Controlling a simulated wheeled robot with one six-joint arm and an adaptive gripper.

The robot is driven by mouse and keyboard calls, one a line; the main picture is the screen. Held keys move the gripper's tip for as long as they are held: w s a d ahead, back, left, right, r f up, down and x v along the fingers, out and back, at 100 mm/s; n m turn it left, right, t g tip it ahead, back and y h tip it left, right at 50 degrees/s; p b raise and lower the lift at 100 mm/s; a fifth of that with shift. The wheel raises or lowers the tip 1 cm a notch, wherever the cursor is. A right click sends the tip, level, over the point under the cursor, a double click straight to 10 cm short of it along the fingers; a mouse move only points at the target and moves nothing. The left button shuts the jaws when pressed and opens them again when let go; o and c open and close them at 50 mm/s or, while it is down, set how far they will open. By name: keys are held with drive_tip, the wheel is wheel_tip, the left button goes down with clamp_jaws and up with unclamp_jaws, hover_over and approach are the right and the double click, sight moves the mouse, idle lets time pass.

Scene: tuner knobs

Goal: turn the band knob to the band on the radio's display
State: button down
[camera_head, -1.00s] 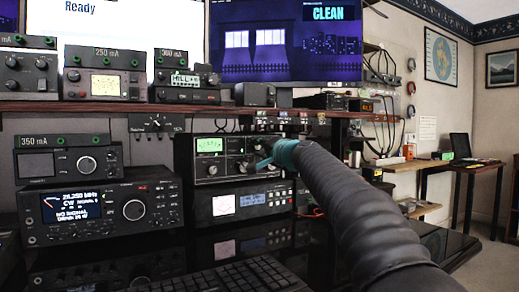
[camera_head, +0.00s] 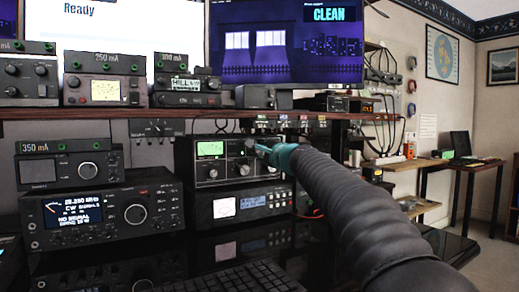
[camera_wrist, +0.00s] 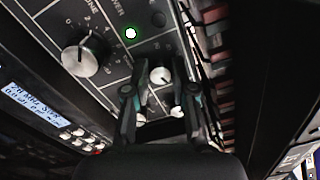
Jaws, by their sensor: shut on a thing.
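The tuner (camera_head: 200,165) is a dark box with a green-lit meter, under the shelf at the middle of the head view. In the wrist view its face shows a large numbered knob (camera_wrist: 82,57), a green light and smaller silver-capped knobs. My gripper (camera_wrist: 161,92) has one finger on each side of a small knob (camera_wrist: 161,75), shut on it; its label is not readable, so I take it as the band knob. Its pointer is unclear. In the head view my teal gripper (camera_head: 262,149) covers the tuner's right side. The radio (camera_head: 100,210) has a lit display (camera_head: 73,210) with blurred MHz digits and "CW".
Another small knob (camera_wrist: 177,112) sits close by my fingers. A second unit with a display (camera_head: 240,205) stands below the tuner. The shelf edge (camera_head: 100,114) runs just above. A keyboard (camera_head: 235,277) lies in front.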

drive_tip(key=shift+m, duration=0.5)
drive_tip(key=c, duration=1)
unclamp_jaws()
drive_tip(key=shift+o, duration=0.2)
drive_tip(key=v, duration=1.2)
